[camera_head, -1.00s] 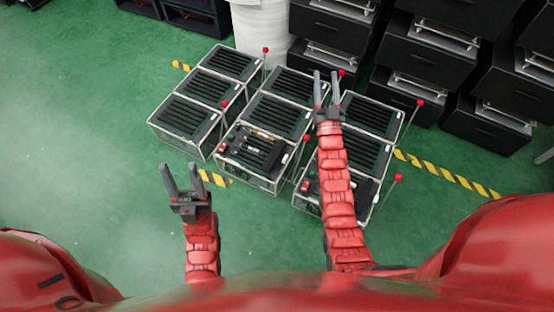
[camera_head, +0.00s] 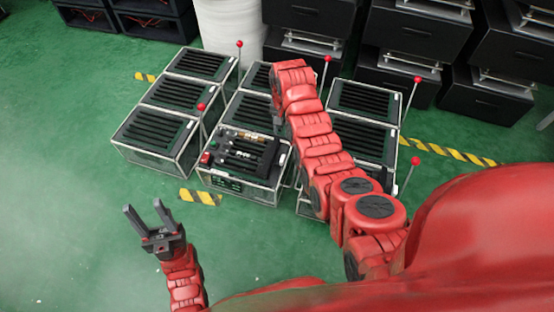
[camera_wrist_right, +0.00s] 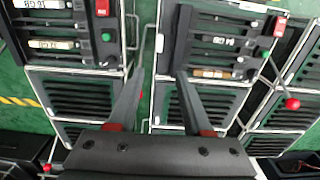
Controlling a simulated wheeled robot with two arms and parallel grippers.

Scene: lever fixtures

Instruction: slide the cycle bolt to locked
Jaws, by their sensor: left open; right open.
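The nearest middle lever box (camera_head: 245,180) has a dark panel with a red button (camera_head: 205,158) and a brass-coloured cylinder. I cannot tell which part is the cycle bolt. In the right wrist view two panels show: one at the left with a red button (camera_wrist_right: 103,8), one at the right with a red button (camera_wrist_right: 279,27) and a brass-coloured cylinder (camera_wrist_right: 212,72). My right gripper (camera_wrist_right: 159,78) is open and empty above the boxes; the head view mostly hides it behind my arm. My left gripper (camera_head: 146,211) is open and empty over the floor, left of the boxes.
Several more slatted boxes (camera_head: 154,133) stand in rows, with upright rods tipped by red balls (camera_head: 416,160). Black drawer units (camera_head: 420,35) and a white drum (camera_head: 230,25) stand behind. The green floor (camera_head: 60,150) at the left is clear.

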